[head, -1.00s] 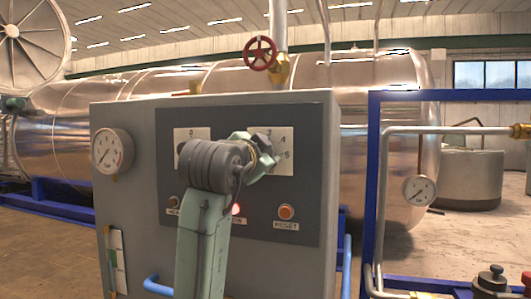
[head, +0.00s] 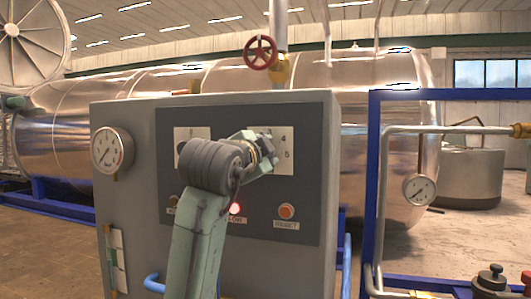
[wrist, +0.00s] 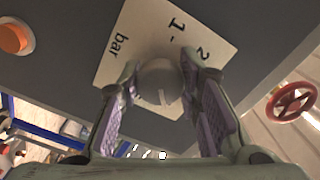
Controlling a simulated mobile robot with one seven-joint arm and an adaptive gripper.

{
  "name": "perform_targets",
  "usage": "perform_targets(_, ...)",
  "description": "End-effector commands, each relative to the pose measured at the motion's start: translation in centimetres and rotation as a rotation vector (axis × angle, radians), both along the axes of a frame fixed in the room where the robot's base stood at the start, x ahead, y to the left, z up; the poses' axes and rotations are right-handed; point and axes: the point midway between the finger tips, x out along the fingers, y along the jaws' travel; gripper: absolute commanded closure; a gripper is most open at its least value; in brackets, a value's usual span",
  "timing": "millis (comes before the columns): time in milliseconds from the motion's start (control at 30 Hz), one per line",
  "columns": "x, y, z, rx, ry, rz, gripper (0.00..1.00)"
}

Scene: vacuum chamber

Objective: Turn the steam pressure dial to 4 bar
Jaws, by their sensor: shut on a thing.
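The grey round dial (wrist: 158,85) sits on a pale scale plate (wrist: 135,62) in the wrist view. The marks "bar", "1" and "2" are readable there. A light pointer line on the dial faces the bottom of the wrist picture; the number it faces is hidden. My gripper (wrist: 160,78) is shut on the dial, one finger on each side.
A pressure gauge (head: 112,150) is at left. A red handwheel (head: 260,52) is above.

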Motion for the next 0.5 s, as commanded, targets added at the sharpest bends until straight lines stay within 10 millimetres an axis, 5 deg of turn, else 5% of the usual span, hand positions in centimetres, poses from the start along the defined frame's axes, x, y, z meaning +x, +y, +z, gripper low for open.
perform_targets(33,-0.02,0.00,0.07,0.000,-0.001,0.000,0.96)
perform_targets(67,-0.02,0.00,0.07,-0.001,-0.002,0.000,0.67)
perform_targets(333,-0.01,-0.01,0.05,-0.001,-0.001,0.000,0.49)
perform_targets(500,-0.01,0.00,0.04,-0.001,-0.001,0.000,0.48)
